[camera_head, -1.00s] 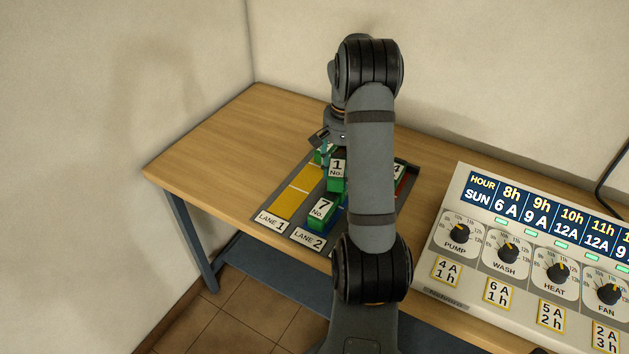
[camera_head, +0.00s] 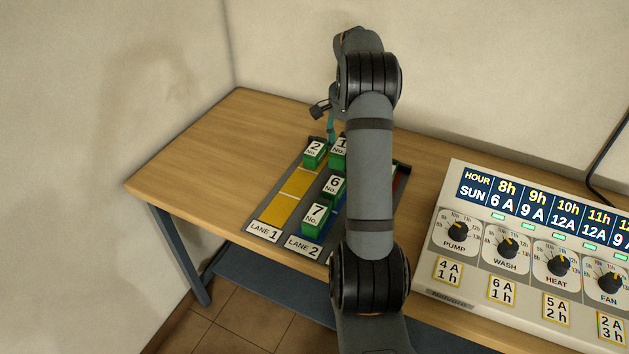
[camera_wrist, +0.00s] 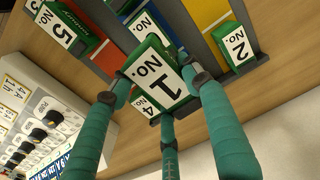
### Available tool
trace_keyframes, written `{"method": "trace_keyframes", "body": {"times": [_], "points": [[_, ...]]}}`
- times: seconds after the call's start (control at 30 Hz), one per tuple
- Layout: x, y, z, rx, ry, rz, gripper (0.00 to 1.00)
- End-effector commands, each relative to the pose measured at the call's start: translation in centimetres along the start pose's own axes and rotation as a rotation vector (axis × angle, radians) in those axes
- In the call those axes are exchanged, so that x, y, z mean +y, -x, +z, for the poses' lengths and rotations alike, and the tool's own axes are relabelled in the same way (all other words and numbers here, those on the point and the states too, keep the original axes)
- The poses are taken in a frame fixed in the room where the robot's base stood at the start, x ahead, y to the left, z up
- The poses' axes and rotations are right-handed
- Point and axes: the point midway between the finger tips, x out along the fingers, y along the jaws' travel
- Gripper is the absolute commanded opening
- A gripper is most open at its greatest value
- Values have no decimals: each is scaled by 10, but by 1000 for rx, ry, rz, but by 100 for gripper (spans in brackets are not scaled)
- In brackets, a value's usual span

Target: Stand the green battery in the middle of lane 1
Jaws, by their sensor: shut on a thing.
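My gripper (camera_wrist: 160,92) has teal fingers shut around the green battery No. 1 (camera_wrist: 150,62), with its white label facing the wrist camera. It looks larger than the other batteries there, so it seems held above the tray. In the head view battery No. 1 (camera_head: 338,155) is at the far end of lane 2, partly behind my arm. Lane 1 (camera_head: 298,182) is the yellow strip at left; its middle and front are bare. Green battery No. 2 (camera_head: 314,154) stands at its far end. Several batteries have green sides.
Batteries No. 6 (camera_head: 332,188) and No. 7 (camera_head: 316,220) stand in lane 2. No. 5 (camera_wrist: 62,28) and No. 4 (camera_wrist: 148,106) show in the wrist view. A control panel (camera_head: 530,250) stands at right. The table left of the tray is clear.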

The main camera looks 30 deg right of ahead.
Motion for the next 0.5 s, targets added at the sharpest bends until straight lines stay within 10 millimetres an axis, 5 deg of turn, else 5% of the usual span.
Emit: {"method": "trace_keyframes", "body": {"times": [0.27,0.5], "points": [[-7,-4,14,-2,-52,-1,0],[-54,-30,19,-4,-60,0,0]]}}
